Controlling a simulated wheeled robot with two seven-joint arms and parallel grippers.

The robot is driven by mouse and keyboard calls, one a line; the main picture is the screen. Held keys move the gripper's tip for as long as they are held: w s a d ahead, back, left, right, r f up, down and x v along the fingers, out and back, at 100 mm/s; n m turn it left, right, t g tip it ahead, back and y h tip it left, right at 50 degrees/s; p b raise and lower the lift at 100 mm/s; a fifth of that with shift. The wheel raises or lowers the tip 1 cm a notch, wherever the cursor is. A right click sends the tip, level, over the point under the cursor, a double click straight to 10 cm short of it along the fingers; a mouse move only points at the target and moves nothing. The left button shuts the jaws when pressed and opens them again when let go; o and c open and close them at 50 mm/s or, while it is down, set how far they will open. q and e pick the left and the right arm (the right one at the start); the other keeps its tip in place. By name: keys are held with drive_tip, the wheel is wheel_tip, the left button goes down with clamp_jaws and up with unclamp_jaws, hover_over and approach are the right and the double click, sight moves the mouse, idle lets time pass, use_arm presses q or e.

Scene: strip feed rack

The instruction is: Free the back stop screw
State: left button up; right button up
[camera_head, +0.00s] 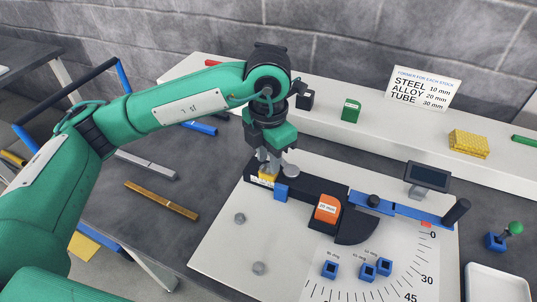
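My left gripper (268,168) reaches down from its green arm onto the left end of the black fixture (310,190). Its fingertips are just at a small yellow part (267,177). I cannot tell whether they touch it or how far apart they are. A round silver knob (291,171) stands right beside the fingers, and a small blue block (281,192) sits in front of it. No label shows which part is the back stop screw; it may be hidden by the gripper. My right gripper is not in view.
The fixture stands on a white plate with an angle scale (427,280). It carries an orange block (327,209) and a blue bar (400,207) with a black knob (373,201). Small blue blocks (367,271) lie in front. A display (428,176) stands behind. The plate's front left is mostly clear.

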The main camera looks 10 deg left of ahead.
use_arm(q)
wheel_tip(320, 180, up, 14)
idle(0.5)
drive_tip(key=shift+f, duration=0.1)
